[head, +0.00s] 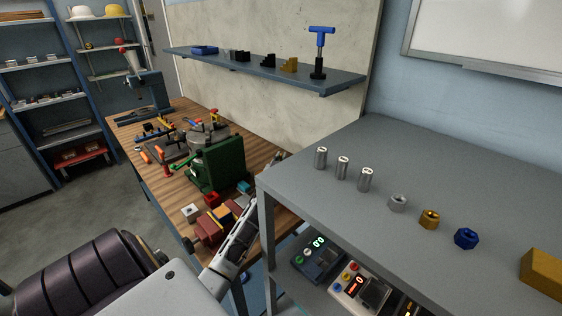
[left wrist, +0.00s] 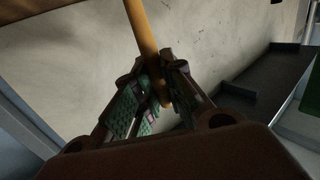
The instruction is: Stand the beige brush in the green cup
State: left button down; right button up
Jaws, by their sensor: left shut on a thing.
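My left gripper (left wrist: 160,88) is shut on a tan-orange rod (left wrist: 142,28) in the left wrist view. The rod looks like the handle of the beige brush and rises tilted out of the top of the picture. Its bristle end does not show. In the head view my left arm reaches toward the wooden bench, and its gripper is too small and dark to make out well. I cannot make out the green cup in either view; a green patch (left wrist: 314,94) at the right edge of the left wrist view is cut off. My right gripper is not in view.
A wooden bench (head: 170,187) holds a green machine (head: 217,164) and several tools and blocks. A grey cart (head: 330,215) stands at the right with cylinders and nuts on top. A wall shelf (head: 262,73) carries small parts and a blue-handled tool (head: 320,48).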

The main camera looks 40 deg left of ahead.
pick_arm(q)
jog(key=shift+f, duration=0.1)
dwell(0.3)
jog(key=c, duration=1.4)
grip_release()
jog(key=o, duration=0.4)
jog(key=shift+c, duration=0.2)
jog(key=shift+r+p, duration=2.65)
jog(key=shift+r, duration=0.4)
